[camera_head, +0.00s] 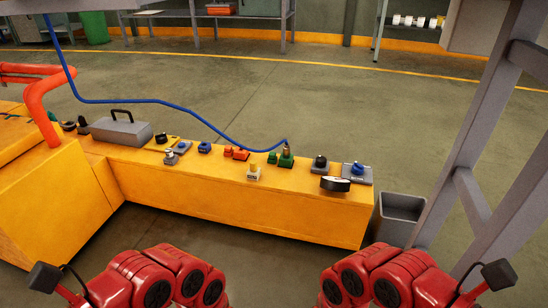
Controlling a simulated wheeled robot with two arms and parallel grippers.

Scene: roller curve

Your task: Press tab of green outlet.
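The green outlet (286,161) sits on top of the long yellow bench (240,205), near its middle right. It is small, with a grey-brown piece standing up from it where the end of a blue hose (180,107) meets it. A smaller green piece (272,158) lies just left of it. The tab is too small to make out for sure. My two red arms show at the bottom left and bottom right, well in front of the bench and apart from it. Neither gripper's fingers can be seen.
Red outlet pieces (237,153) and a yellow-topped white fitting (254,172) are close to the green outlet. Black-knobbed (320,164) and blue-knobbed (357,171) fittings stand to its right. A grey bin (399,216) and a grey frame (478,170) stand right of the bench.

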